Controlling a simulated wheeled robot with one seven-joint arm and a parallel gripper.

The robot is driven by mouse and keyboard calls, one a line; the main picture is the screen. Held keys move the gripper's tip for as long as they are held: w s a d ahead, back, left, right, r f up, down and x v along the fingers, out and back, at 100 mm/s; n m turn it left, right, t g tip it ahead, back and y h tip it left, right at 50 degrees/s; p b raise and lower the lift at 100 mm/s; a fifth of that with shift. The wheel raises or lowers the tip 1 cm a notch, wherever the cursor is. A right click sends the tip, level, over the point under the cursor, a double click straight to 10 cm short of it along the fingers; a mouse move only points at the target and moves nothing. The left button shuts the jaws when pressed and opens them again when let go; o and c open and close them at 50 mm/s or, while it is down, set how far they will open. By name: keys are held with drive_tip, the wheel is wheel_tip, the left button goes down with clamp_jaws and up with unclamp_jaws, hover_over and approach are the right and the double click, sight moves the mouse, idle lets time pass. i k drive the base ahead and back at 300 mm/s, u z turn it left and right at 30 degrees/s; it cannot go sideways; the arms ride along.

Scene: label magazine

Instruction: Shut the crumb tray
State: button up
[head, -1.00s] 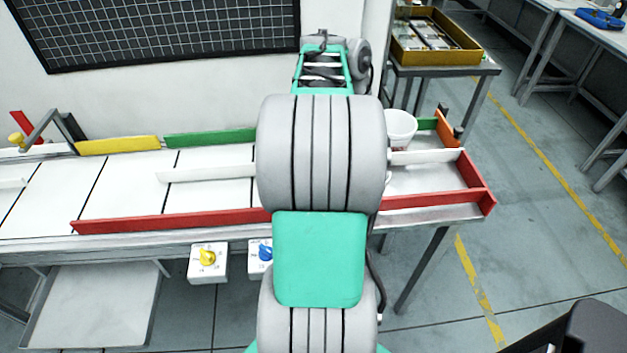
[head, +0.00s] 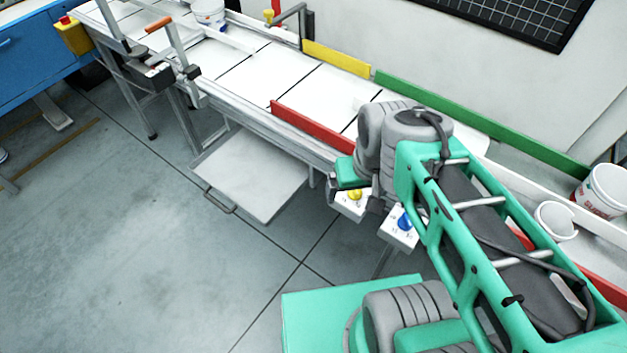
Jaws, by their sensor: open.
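The crumb tray (head: 250,172) is a flat light-grey tray under the conveyor, left of centre. It sticks out well past the conveyor's front side, so it stands open. Its bar handle (head: 219,203) is at the front left edge. My gripper (head: 353,200) is partly hidden by my wrist and shows as dark parts around the yellow-knob box. It is open, to the right of the tray and apart from it.
Control boxes with a yellow knob (head: 354,194) and a blue knob (head: 405,222) hang below the conveyor (head: 330,92). A red guide rail (head: 310,126) runs along its front edge. White buckets (head: 604,190) stand at the right. The floor left of the tray is clear.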

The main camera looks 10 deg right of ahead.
sight(261, 178)
drive_tip(key=u, duration=2.1)
drive_tip(key=i, duration=0.5)
drive_tip(key=u, duration=0.9)
